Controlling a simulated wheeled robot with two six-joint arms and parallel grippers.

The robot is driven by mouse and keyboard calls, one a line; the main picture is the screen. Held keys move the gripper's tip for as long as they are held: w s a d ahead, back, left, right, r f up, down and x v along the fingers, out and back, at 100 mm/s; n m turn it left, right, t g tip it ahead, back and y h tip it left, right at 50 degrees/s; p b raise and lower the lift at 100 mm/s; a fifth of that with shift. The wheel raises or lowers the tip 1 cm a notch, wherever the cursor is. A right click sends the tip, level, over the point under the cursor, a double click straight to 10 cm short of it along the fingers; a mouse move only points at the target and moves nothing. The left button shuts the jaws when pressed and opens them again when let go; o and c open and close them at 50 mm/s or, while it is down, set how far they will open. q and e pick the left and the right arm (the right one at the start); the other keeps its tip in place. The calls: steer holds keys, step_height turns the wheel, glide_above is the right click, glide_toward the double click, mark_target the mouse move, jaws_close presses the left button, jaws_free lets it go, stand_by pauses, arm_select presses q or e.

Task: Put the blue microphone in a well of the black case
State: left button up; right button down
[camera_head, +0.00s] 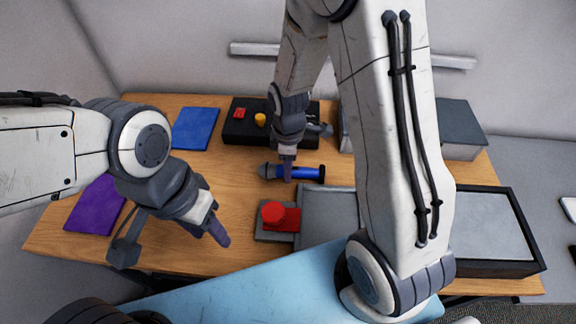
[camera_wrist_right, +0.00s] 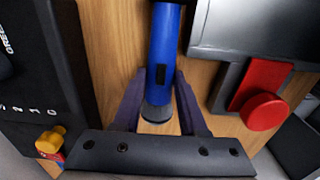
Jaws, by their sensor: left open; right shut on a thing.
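The blue microphone (camera_head: 307,172) lies across the middle of the table, its grey head to the left. My right gripper (camera_head: 287,172) is shut on it near the head. In the right wrist view the blue handle (camera_wrist_right: 163,45) runs up between the two fingers of the right gripper (camera_wrist_right: 158,100). My right arm hides part of the case. My left gripper (camera_head: 216,230) is open and empty at the front left.
A blue mat (camera_head: 195,128) and a purple mat (camera_head: 95,206) lie on the left. A red round-topped object (camera_head: 280,215) sits on a grey plate in front of the microphone. A black-rimmed tray (camera_head: 515,222) and grey box (camera_head: 462,128) are on the right.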

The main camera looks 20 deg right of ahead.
steer(key=shift+f, duration=0.1)
steer(key=shift+c, duration=2.2)
jaws_free()
